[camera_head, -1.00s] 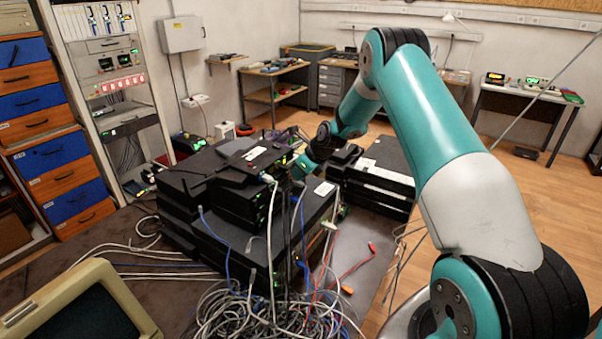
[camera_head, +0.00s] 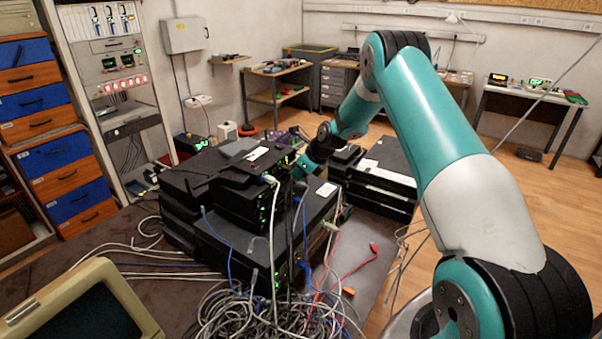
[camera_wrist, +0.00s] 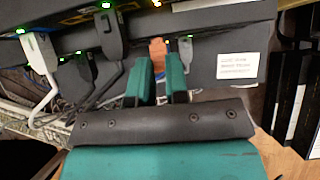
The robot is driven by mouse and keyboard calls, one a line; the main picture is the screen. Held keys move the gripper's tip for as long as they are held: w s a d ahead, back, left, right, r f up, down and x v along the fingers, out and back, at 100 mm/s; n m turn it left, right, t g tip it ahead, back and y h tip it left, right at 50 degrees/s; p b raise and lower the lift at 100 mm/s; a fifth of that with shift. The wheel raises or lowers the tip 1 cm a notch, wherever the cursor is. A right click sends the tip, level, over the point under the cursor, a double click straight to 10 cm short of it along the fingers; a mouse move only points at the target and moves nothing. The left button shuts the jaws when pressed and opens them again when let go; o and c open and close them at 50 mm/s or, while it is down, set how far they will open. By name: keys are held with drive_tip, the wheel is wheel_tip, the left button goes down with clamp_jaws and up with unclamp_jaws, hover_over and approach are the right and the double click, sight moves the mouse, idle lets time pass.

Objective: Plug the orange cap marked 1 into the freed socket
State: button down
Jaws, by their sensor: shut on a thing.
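In the wrist view, my gripper (camera_wrist: 159,72) has its two teal fingers close together around the orange cap (camera_wrist: 157,50). The cap shows just beyond the fingertips, in front of the dark device (camera_wrist: 225,18) that carries a row of plugs. Its mark 1 cannot be read. I cannot tell whether the cap touches a socket; the freed socket is not clearly visible behind the cap and fingers. In the head view, my gripper (camera_head: 303,168) is at the right end of the stacked black devices (camera_head: 210,185), and the cap is hidden there.
Grey and black plugs with green lights sit left of the cap, one with a white cable (camera_wrist: 42,75). A white label (camera_wrist: 238,66) is to its right. A cable tangle (camera_head: 250,308) lies before the stack. More black boxes (camera_head: 380,180) stand at the right.

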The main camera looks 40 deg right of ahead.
drive_tip(key=shift+w+a, duration=0.15)
drive_tip(key=shift+w, duration=0.1)
drive_tip(key=c, duration=1)
unclamp_jaws()
drive_tip(key=shift+c, duration=0.2)
drive_tip(key=b+v, duration=0.4)
drive_tip(key=v, duration=1.3)
drive_tip(key=shift+r+b, duration=0.2)
drive_tip(key=shift+b, duration=0.15)
